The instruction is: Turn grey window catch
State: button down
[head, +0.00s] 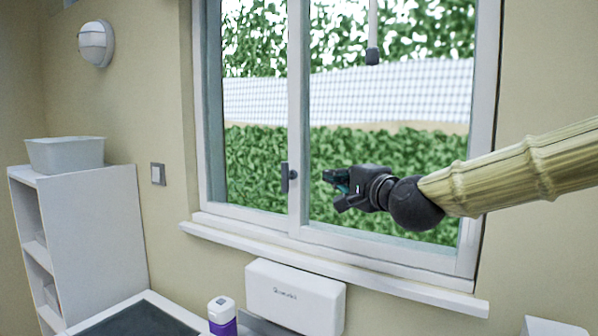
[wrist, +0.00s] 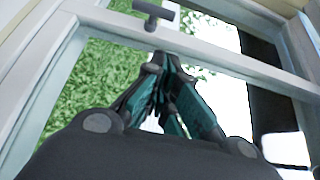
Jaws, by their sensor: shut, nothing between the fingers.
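The grey window catch (head: 286,177) is a small dark grey handle on the window's middle upright. In the wrist view the catch (wrist: 155,14) shows near the top edge, just beyond the fingertips, as a T-shaped grey piece on the white frame. My gripper (head: 328,186) is to the right of the catch in the head view, in front of the right pane, with its fingers pointing left. In the wrist view my gripper (wrist: 160,62) has its teal-and-black fingers drawn together and empty. A gap shows between the fingertips and the catch.
A dark-ended hanging cord or rod (head: 372,55) is above my gripper. The window sill (head: 330,268) runs below, with a white dispenser box (head: 295,297) under it and a purple bottle (head: 222,317) beside that. A white shelf (head: 90,235) stands at left.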

jog(key=s+r, duration=0.1)
jog(key=s, duration=0.1)
jog(key=p, duration=0.4)
send_near(288, 176)
jog(key=w+d+r, duration=0.2)
jog(key=w+d, duration=0.1)
jog(key=w, duration=0.4)
jog(key=a, duration=0.1)
jog(key=a+p, duration=0.2)
jog(key=shift+w+a, duration=0.1)
jog(key=shift+w, duration=0.2)
jog(key=shift+r, duration=0.1)
